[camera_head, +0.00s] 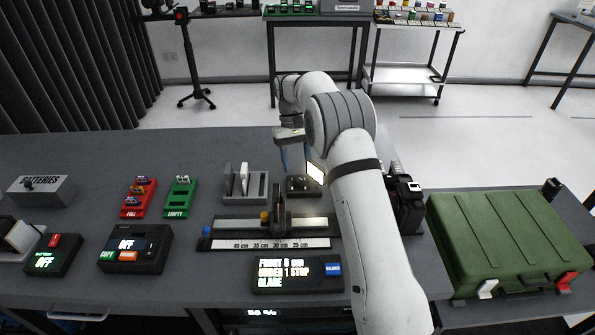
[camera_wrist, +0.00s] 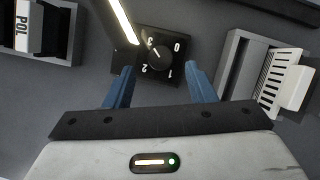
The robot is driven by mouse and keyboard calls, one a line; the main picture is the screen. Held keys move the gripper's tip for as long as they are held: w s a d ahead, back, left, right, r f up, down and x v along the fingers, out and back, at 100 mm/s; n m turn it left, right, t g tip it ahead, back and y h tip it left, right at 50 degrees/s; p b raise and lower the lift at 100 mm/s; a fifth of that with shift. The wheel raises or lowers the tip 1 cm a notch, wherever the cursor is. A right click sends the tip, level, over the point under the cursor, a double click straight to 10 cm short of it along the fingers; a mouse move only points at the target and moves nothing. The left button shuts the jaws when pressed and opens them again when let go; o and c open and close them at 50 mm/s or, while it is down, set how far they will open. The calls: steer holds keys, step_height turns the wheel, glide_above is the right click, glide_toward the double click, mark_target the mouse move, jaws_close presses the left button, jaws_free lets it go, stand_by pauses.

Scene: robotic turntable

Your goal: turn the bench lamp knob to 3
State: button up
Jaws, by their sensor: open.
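The bench lamp's black control box (camera_wrist: 174,73) shows in the wrist view with the numbers 0, 1, 2 and 3 around a dark round knob (camera_wrist: 160,58). A thin light mark shows on the knob, but its exact setting is too small to tell. My gripper (camera_wrist: 160,69) is open, with one blue finger on each side of the knob. I cannot tell whether either finger touches it. In the head view my gripper (camera_head: 295,158) points down over the lamp base (camera_head: 300,190), and the knob is hidden there. The lit lamp panel (camera_head: 316,173) is beside it.
A grey slotted holder (camera_head: 245,187) stands left of the lamp, and a dark camera (camera_head: 404,196) stands right, partly behind my arm. A ruler rail (camera_head: 270,243) and a text display (camera_head: 297,274) lie in front. A green case (camera_head: 506,240) fills the right side.

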steer(key=v, duration=0.4)
stand_by(0.4)
